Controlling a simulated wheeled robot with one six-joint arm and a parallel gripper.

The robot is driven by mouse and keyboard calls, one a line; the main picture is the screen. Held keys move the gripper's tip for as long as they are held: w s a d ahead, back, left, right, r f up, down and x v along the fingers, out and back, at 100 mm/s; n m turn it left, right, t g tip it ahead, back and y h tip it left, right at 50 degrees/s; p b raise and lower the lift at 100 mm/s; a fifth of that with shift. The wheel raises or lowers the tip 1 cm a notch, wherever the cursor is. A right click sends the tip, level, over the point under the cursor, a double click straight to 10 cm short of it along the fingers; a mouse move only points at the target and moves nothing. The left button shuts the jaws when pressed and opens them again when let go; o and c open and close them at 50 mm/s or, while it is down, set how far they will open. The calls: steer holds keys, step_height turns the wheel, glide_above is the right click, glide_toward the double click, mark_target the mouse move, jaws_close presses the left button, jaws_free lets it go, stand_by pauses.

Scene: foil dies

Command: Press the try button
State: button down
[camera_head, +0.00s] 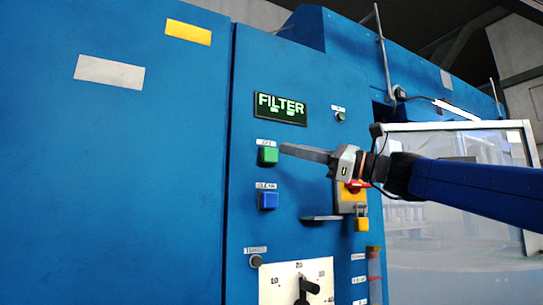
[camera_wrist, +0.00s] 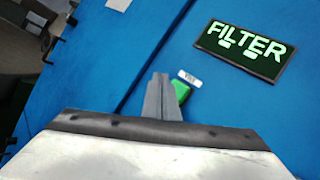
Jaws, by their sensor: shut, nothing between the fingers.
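A square green button (camera_head: 268,157) sits on the blue cabinet front under a small white label. The label's word is too small to read surely, so I cannot confirm that this is the try button. My gripper (camera_head: 283,148) is shut and empty, its fingertips just right of the green button in the head view. In the wrist view my gripper (camera_wrist: 159,77) partly covers the green button (camera_wrist: 182,91), which shows at the right of the fingers. I cannot tell whether the fingertips touch it.
A lit FILTER display (camera_head: 280,108) is above the button. A blue button (camera_head: 268,200) is below it. A small green round button (camera_head: 340,116) is at upper right. A yellow padlock (camera_head: 362,224), a small ledge (camera_head: 321,218) and a dial plate with a black lever (camera_head: 305,290) are lower.

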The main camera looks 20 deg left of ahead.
mark_target(266, 151)
steer(key=shift+w+a, duration=1.35)
steer(key=shift+a, duration=0.25)
steer(key=shift+w+a, duration=0.1)
steer(key=shift+a, duration=0.05)
stand_by(0.9)
steer(key=shift+w+a, duration=0.15)
steer(key=shift+a, duration=0.05)
steer(key=shift+w+a, duration=0.35)
steer(key=shift+a, duration=0.05)
stand_by(1.1)
steer(key=shift+s+d, duration=0.1)
steer(key=shift+d, duration=0.05)
steer(key=shift+s+d, duration=0.5)
steer(key=shift+d, duration=0.1)
stand_by(0.4)
steer(key=s+d, duration=0.3)
steer(key=shift+s+d, duration=0.15)
steer(key=shift+d, duration=0.25)
